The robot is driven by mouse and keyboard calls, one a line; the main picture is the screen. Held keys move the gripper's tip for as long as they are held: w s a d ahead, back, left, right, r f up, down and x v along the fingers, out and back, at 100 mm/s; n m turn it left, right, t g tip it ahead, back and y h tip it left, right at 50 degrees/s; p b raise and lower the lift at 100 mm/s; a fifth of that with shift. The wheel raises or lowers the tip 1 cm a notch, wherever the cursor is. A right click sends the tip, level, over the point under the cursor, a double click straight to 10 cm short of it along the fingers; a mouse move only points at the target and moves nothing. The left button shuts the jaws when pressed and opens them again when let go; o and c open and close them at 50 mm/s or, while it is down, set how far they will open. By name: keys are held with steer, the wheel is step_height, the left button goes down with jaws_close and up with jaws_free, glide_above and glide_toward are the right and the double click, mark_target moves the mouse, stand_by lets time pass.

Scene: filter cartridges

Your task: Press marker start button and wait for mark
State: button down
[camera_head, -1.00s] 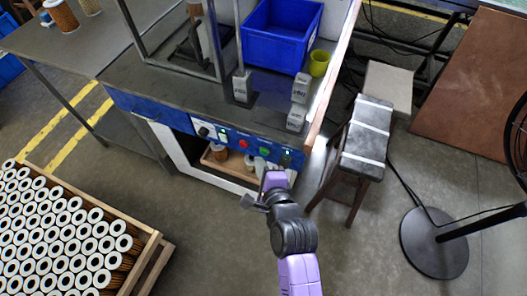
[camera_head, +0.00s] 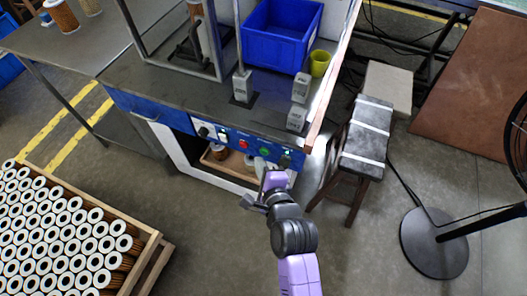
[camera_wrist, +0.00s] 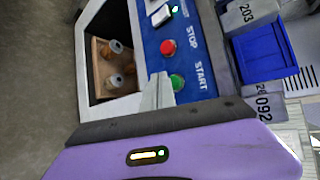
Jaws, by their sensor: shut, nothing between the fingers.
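The green START button (camera_wrist: 177,82) sits on the blue control panel (camera_wrist: 200,65), beside the red STOP button (camera_wrist: 168,47). In the head view the green button (camera_head: 264,150) and red button (camera_head: 241,143) are on the front of the workbench. My gripper (camera_wrist: 160,90) is shut and empty. Its pale fingertips lie right beside the green button in the wrist view; I cannot tell whether they touch it. In the head view the purple gripper body (camera_head: 273,181) is just in front of the panel. A brown cartridge (camera_head: 197,20) stands at the frame on the bench.
A blue bin (camera_head: 277,40) and a yellow-green cup (camera_head: 319,63) stand on the bench, near several grey labelled blocks (camera_head: 300,88). A crate of cartridges (camera_head: 140,248) is at lower left. A stool (camera_head: 366,145) and a fan base (camera_head: 433,243) are at right.

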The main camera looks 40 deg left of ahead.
steer(key=shift+w, duration=0.1)
steer(key=shift+w+a, duration=0.1)
steer(key=shift+w, duration=0.2)
steer(key=shift+w+a, duration=0.1)
steer(key=shift+w, duration=0.25)
stand_by(0.7)
steer(key=shift+s, duration=0.15)
steer(key=shift+s+d+p, duration=0.2)
steer(key=shift+s+p, duration=0.4)
steer(key=shift+p, duration=0.1)
steer(key=shift+s+d+p, duration=0.2)
steer(key=shift+s+p, duration=0.35)
steer(key=shift+s, duration=0.25)
steer(key=shift+s+d+p, duration=0.2)
steer(key=shift+s+p, duration=0.35)
steer(key=shift+s, duration=0.3)
steer(key=shift+s+d+p, duration=0.2)
steer(key=shift+s+p, duration=0.35)
steer(key=shift+s, duration=0.25)
